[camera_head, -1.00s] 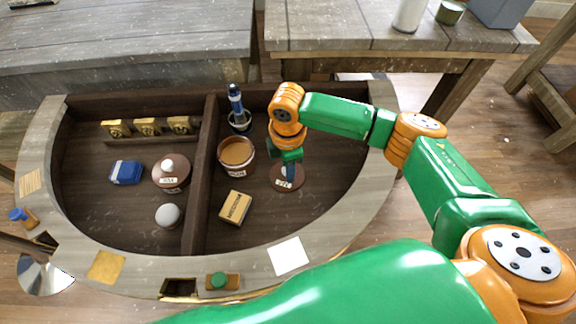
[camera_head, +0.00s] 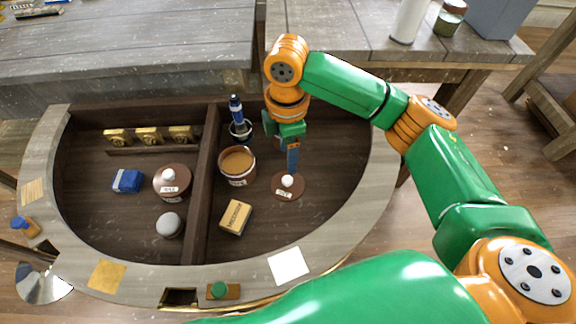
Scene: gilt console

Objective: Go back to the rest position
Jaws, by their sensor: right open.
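My right gripper (camera_head: 293,168) hangs above the right half of the half-round console (camera_head: 375,195). Its blue fingers point down, are open and hold nothing. Just below them a round brown lid (camera_head: 278,191) with a white knob lies on the console floor. The fingertips look a little above the knob. My arm comes in from the right. My left gripper is not in view.
An open jar (camera_head: 237,165) with brown contents, a small yellow box (camera_head: 235,217) and a blue-handled tool in a cup (camera_head: 240,129) stand left of the gripper. A wooden divider (camera_head: 206,185) splits the console. A wooden table (camera_head: 350,35) stands behind.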

